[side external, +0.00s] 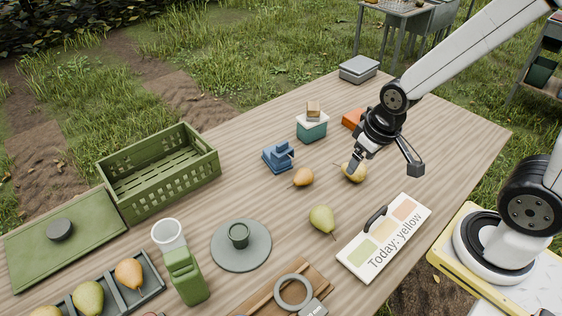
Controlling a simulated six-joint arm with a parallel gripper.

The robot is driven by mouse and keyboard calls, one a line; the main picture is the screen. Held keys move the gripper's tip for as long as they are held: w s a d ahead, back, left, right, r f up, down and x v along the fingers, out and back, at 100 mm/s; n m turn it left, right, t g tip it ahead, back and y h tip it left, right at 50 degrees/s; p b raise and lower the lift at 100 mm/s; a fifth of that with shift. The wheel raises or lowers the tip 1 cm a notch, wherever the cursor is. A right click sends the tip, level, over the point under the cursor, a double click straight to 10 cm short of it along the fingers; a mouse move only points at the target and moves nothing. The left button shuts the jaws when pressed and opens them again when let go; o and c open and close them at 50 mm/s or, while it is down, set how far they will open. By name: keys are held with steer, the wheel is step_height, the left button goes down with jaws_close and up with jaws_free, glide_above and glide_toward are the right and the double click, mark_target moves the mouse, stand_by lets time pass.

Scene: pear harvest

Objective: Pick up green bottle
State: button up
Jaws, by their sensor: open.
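The green bottle (187,280) is a squarish, jug-like container with a cap and handle at its top. It stands upright at the front left of the table, close in front of a white cup (168,234). My gripper (384,168) is open at the right side of the table, far from the bottle. Its fingers point down around or just above a yellow pear (354,172). I cannot tell whether either finger touches that pear.
A green crate (160,190) stands at the back left. A grey plate (258,256) with a small dark green cup lies right of the bottle, and a divided pear tray (150,272) lies left. A green pear (322,220) and a sign (350,262) lie nearer my gripper.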

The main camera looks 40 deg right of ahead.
steer(key=w+a+f+n+t, duration=0.1)
steer(key=w+a+n+t, duration=0.3)
steer(key=w, duration=0.5)
steer(key=n+g+y, duration=0.4)
steer(key=n+y, duration=0.7)
steer(key=y, duration=0.2)
glide_toward(182, 252)
steer(key=s+x, duration=0.1)
steer(key=x, duration=0.3)
steer(key=shift+w+x, duration=0.25)
steer(key=shift+x, duration=0.9)
steer(key=shift+w+x, duration=0.2)
steer(key=shift+x, duration=2.4)
